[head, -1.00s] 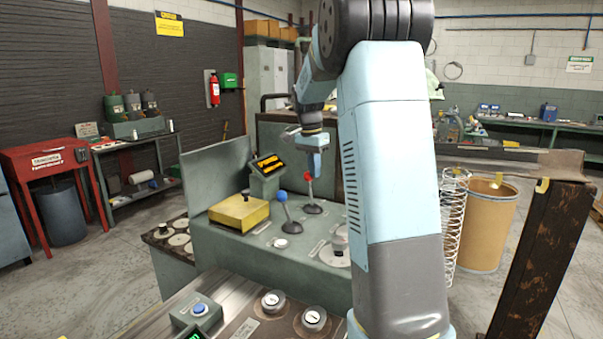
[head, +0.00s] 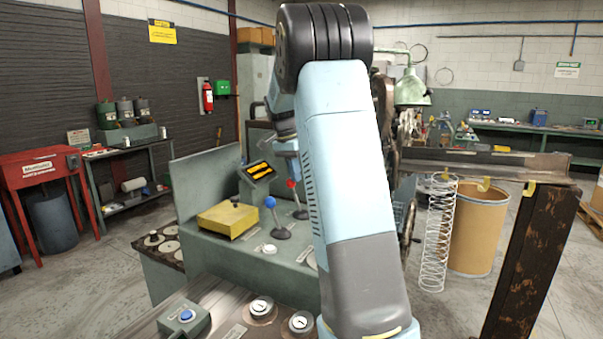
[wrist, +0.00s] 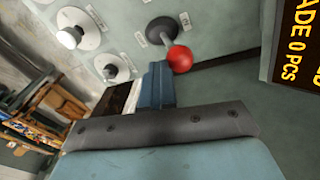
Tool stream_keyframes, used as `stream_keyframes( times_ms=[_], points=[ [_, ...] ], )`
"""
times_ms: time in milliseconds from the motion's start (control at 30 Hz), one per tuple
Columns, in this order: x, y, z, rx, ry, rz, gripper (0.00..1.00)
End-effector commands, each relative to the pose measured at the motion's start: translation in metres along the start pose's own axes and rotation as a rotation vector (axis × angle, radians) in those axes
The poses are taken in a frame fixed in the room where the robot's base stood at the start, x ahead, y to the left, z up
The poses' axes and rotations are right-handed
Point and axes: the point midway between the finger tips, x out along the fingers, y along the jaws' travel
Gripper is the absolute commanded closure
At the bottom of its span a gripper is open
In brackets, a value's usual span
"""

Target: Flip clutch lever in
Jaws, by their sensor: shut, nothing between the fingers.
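A lever with a red ball knob (head: 291,183) stands on the green machine top; in the wrist view the red knob (wrist: 180,59) is close to the right of my fingertips, and a small label by its black boot seems to read "IN". A second lever with a blue knob (head: 270,202) stands left of it in the head view. My gripper (head: 290,168) is at the red knob, partly hidden behind my arm; in the wrist view my shut blue fingers (wrist: 156,84) hold nothing. Whether they touch the knob I cannot tell.
A yellow box (head: 230,219) and a display (head: 258,171) stand on the machine; the display is also close at the wrist view's right (wrist: 295,45). A coiled spring (head: 438,230) hangs at the right.

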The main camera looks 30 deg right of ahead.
Motion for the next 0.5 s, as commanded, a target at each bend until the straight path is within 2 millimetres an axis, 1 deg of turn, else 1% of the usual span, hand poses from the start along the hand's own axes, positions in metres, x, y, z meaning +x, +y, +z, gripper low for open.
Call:
stream_keyframes(
  times_ms=[33, 267, 367, 500],
  points=[
    [-0.002, -0.008, 0.008, -0.014, -0.004, -0.013, 1.00],
    [-0.004, -0.006, 0.007, -0.014, -0.004, -0.015, 1.00],
    [-0.008, 0.002, 0.005, -0.012, -0.003, -0.013, 1.00],
    [-0.015, 0.021, -0.004, -0.005, -0.002, -0.009, 1.00]
  ],
)
